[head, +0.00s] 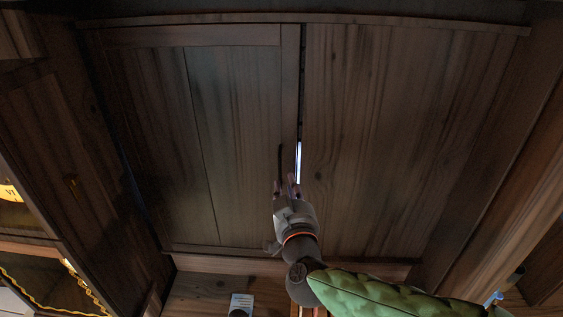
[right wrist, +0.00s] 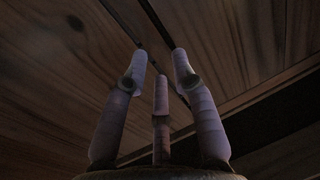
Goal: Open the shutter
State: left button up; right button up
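The shutter is two dark wooden panels, a left panel (head: 235,120) and a right panel (head: 390,120), meeting at a narrow vertical gap. A bright sliver of light (head: 298,160) shows low in that gap. My right gripper (head: 288,183) is in front of the shutter, by the gap near the left panel's right edge. A thin dark upright mark (head: 281,158) lies just above its fingers. In the right wrist view the three fingers (right wrist: 160,68) are spread apart and empty, pointing at the wood. Whether they touch it, I cannot tell. My left gripper is not in view.
A wooden sill (head: 290,265) runs below the panels and a top rail (head: 300,18) above. A wooden post (head: 500,190) stands at right. Wooden shelving with yellow trim (head: 35,285) is at lower left. A small paper (head: 241,302) lies below the sill.

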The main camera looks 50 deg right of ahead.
jog(key=b+x, duration=0.1)
jog(key=x, duration=0.8)
jog(key=shift+w+d, duration=0.25)
jog(key=shift+w, duration=0.05)
grip_shut()
